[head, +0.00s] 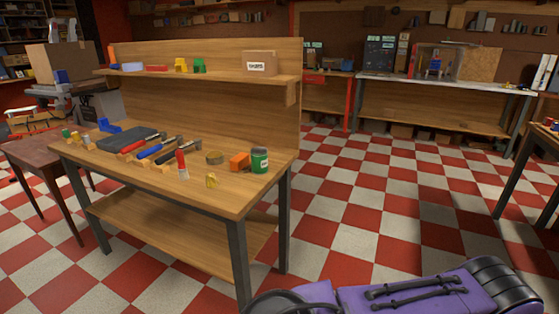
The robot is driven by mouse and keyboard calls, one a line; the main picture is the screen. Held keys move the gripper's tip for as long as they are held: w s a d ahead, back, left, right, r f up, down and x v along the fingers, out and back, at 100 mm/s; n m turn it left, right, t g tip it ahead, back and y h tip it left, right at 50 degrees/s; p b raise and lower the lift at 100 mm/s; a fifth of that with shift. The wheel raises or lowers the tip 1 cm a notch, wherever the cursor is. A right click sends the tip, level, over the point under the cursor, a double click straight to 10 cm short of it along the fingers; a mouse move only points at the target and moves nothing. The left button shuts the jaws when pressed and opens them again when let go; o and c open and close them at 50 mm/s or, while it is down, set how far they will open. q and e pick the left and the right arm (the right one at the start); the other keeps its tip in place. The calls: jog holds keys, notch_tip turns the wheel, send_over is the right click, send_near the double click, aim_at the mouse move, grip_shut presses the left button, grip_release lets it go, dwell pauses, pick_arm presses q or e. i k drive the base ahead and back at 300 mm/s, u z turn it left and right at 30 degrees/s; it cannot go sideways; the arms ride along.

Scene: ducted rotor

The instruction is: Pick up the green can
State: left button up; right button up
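The green can (260,160) stands upright on the wooden workbench (221,200), near its right end. It has a pale label on its side and a grey top. An orange block (239,161) is close beside it on the left. Neither of my grippers shows in the head view, so I cannot see whether they are open or shut.
A shelf (225,75) with a cardboard box (259,63) stands behind. Checkered floor (345,215) right of the bench is open.

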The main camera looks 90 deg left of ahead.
aim_at(260, 155)
jog(key=u, duration=2.15)
